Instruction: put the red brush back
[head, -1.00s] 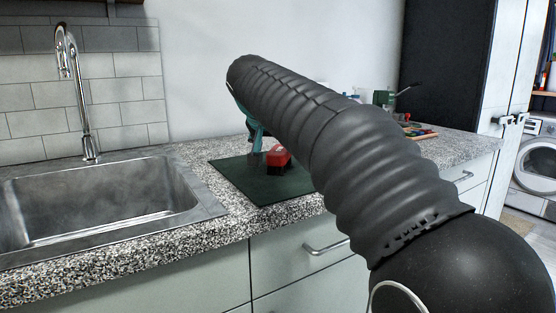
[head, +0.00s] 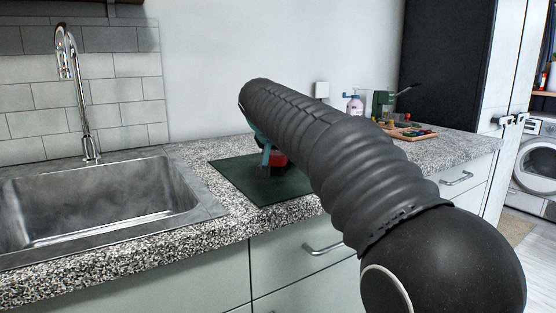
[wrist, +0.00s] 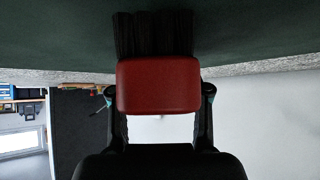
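The red brush (wrist: 158,86) has a red block and black bristles (wrist: 155,34). In the wrist view it sits between the two fingers of my gripper (wrist: 160,98), its bristles toward the dark green mat (wrist: 60,35). The fingers lie close at both sides of the block; whether they press on it is not clear. In the head view my gripper (head: 264,158) is low over the mat (head: 230,180), and the red of the brush (head: 280,160) shows just behind and right of it, partly hidden. My arm hides the area to the right.
A sink (head: 100,205) with a tall tap (head: 80,90) lies left of the mat. Farther right on the counter are a wooden tray (head: 415,133) with small items, a green machine (head: 383,103) and a pink bottle (head: 355,105). The wall is behind.

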